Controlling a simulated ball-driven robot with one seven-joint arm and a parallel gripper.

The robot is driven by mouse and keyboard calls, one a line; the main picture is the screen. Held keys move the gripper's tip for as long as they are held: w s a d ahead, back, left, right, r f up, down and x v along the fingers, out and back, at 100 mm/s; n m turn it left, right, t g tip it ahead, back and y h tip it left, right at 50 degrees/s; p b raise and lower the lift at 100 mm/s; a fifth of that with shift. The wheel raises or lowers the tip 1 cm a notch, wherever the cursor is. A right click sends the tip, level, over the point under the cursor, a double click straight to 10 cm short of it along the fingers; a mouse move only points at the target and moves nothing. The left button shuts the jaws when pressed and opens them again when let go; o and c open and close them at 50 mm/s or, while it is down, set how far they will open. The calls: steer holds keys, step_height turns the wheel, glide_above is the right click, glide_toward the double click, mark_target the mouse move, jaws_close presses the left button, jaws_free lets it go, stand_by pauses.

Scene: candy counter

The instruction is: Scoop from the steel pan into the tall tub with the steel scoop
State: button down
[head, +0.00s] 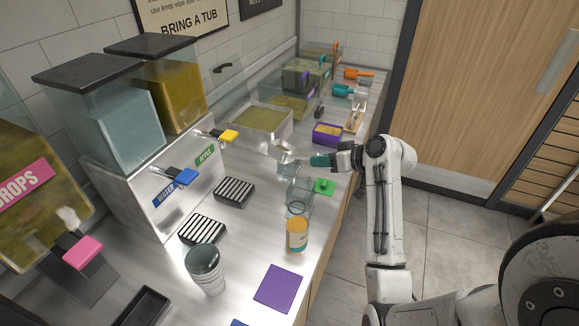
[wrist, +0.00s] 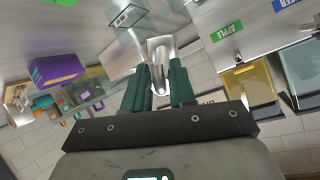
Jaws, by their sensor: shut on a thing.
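The steel pan (head: 287,133) stands on the counter near the back wall, with yellow-green loose contents in it. My gripper (head: 318,160) has teal fingers shut on the steel scoop (head: 284,155), which it holds in front of the pan. In the wrist view the scoop (wrist: 160,55) shows between the fingertips (wrist: 160,88); I cannot tell whether anything is in its bowl. A clear tub (head: 298,202), seemingly the tall tub, stands on the counter nearer me than the scoop. Another clear vessel (head: 286,170) shows just below the scoop, partly overlapping it in view.
A purple container (head: 327,134) stands beyond my gripper. A green lid (head: 325,187) lies beside the clear tub. Drink dispensers (head: 110,110) stand at the left.

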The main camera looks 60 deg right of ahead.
steer(key=shift+s+d+r+m+t+y, duration=0.15)
steer(key=shift+d+m+t+y, duration=0.15)
steer(key=shift+m+y, duration=0.25)
steer(key=shift+d+r+m+t+y, duration=0.1)
steer(key=shift+d+m+t+y, duration=0.15)
steer(key=shift+m+y, duration=0.25)
steer(key=m+t+y, duration=0.1)
steer(key=d+m+t+y, duration=0.1)
steer(key=m, duration=0.1)
steer(key=shift+s+d+m, duration=0.25)
steer(key=shift+s+d, duration=0.05)
steer(key=shift+f, duration=0.1)
